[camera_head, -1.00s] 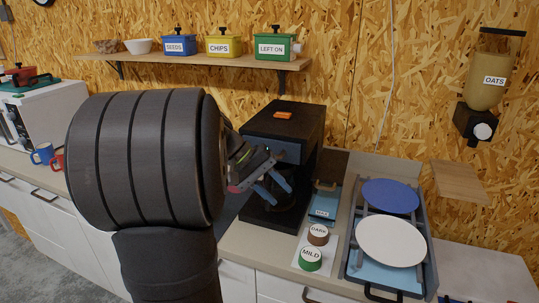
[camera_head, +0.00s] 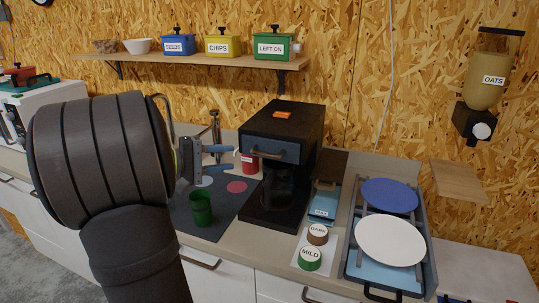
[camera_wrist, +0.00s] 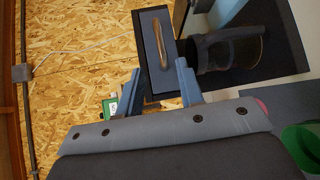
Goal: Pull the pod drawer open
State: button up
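The pod drawer (camera_head: 290,151) is the blue-grey front at the top of the black coffee machine (camera_head: 296,118), with a bar handle (camera_head: 264,155). It looks shut. In the wrist view the drawer front (camera_wrist: 149,24) and its brown-looking handle (camera_wrist: 158,45) lie just beyond the fingertips. My gripper (camera_head: 232,159) is left of the handle in the head view, with a small gap. Its two blue fingers are apart with nothing between them; the open gripper also shows in the wrist view (camera_wrist: 158,78).
A dark glass jug (camera_head: 278,186) sits below the drawer. A green cup (camera_head: 201,208) stands on a dark mat (camera_head: 222,213), with a red canister (camera_head: 249,165) behind. Pods labelled DARK (camera_head: 318,234) and MILD (camera_head: 310,258) and a plate rack (camera_head: 426,262) are to the right.

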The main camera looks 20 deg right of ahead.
aim_at(261, 155)
jog(key=d, duration=0.4)
jog(key=d+f, duration=0.1)
jog(key=d, duration=0.8)
jog(key=shift+s+f, duration=0.1)
jog(key=shift+f, duration=0.3)
grip_shut()
